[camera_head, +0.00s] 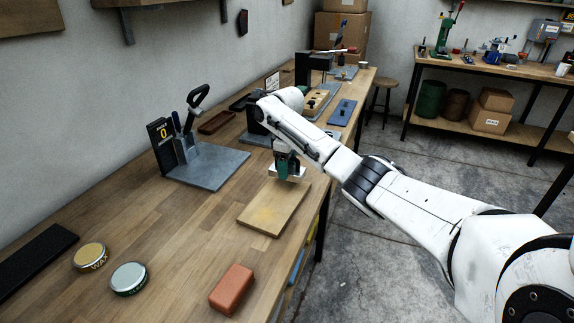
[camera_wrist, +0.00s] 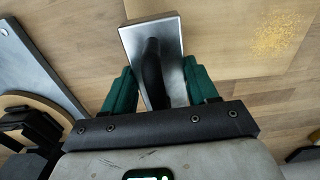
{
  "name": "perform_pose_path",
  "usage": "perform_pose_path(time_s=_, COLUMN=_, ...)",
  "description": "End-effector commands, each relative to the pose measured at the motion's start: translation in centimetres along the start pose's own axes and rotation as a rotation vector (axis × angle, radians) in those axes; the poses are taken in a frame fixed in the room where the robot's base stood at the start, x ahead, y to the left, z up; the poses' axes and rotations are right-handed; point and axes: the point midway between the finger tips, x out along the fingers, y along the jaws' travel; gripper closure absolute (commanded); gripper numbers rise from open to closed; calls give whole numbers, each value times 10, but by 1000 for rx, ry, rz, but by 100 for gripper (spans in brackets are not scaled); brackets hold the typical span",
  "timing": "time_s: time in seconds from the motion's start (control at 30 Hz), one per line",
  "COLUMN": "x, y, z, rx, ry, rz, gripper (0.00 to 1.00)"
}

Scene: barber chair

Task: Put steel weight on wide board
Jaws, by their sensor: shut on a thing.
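The steel weight (camera_wrist: 170,36) is a grey metal block with a black handle (camera_wrist: 152,72). It is between the green fingers of my gripper (camera_wrist: 161,87) in the wrist view, and my gripper is shut on it. In the head view my gripper (camera_head: 287,166) and the weight (camera_head: 291,175) are near the far edge of the wide board. The wide board (camera_head: 262,222) is a flat pale wooden board with a yellowish speckled patch. It also shows at the upper right of the wrist view (camera_wrist: 240,57), beside the weight. The gap under the weight is hard to judge.
A grey metal plate with a lever and a counter (camera_head: 212,171) stands left of my gripper. Two round tins (camera_head: 129,278) (camera_head: 90,256), a red-brown block (camera_head: 232,288) and a black mat (camera_head: 35,256) lie nearer. The bench's right edge is close to the board.

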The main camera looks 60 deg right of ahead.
Motion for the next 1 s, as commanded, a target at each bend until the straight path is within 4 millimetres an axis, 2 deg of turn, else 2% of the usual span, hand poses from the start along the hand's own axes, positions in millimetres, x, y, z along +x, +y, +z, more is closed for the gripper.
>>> perform_pose_path(time_s=0.23, x=22, y=0, z=0, rx=-1, ry=0, rz=3, gripper=100)
perform_pose_path(time_s=0.67, x=28, y=0, z=0, rx=-1, ry=1, rz=2, gripper=100)
perform_pose_path(time_s=0.7, x=31, y=-2, z=1, rx=-1, ry=-2, rz=-2, gripper=40)
perform_pose_path(time_s=0.93, x=30, y=-2, z=1, rx=-1, ry=-2, rz=-2, gripper=18)
perform_pose_path(time_s=1.0, x=30, y=-2, z=1, rx=-1, ry=-2, rz=-2, gripper=16)
